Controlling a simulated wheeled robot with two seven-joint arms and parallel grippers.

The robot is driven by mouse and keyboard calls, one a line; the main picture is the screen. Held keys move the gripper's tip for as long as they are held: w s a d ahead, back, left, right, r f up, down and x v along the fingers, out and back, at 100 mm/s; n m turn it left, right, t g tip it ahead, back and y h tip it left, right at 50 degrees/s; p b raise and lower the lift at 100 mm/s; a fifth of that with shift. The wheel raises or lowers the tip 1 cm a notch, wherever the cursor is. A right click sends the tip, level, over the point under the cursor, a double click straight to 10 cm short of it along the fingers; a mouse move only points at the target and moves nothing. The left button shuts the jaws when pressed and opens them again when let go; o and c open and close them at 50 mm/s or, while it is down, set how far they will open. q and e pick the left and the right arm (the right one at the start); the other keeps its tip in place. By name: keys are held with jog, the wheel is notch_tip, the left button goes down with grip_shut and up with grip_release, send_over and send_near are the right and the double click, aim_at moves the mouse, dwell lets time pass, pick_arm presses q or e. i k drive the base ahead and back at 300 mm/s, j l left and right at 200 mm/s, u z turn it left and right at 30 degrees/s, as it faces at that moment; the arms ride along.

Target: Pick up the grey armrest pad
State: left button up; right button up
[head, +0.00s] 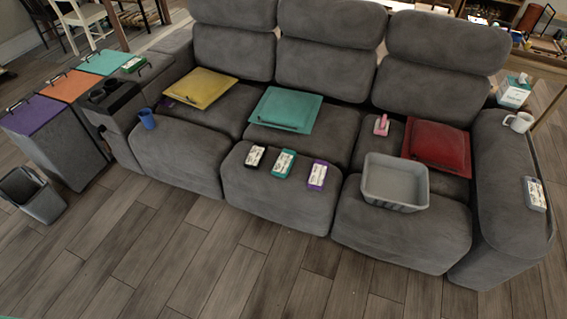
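A small grey pad (535,194) with a white patterned label on top lies on the right armrest (507,180) of the grey sofa, near its outer front side. It looks like the grey armrest pad. Nothing covers it. A white mug (519,122) stands farther back on the same armrest, apart from the pad. Neither of my grippers shows in the head view.
The sofa seats hold yellow (200,88), teal (284,110) and red (437,146) flat cushions, several small labelled pads (284,163) and a grey bin (395,182). Lidded boxes (50,140) stand left. The wooden floor (200,260) in front is clear.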

aim_at(534, 200)
jog(key=z, duration=1.85)
jog(key=i+l+u, duration=0.1)
jog(key=i+u, duration=0.3)
jog(key=i, duration=0.3)
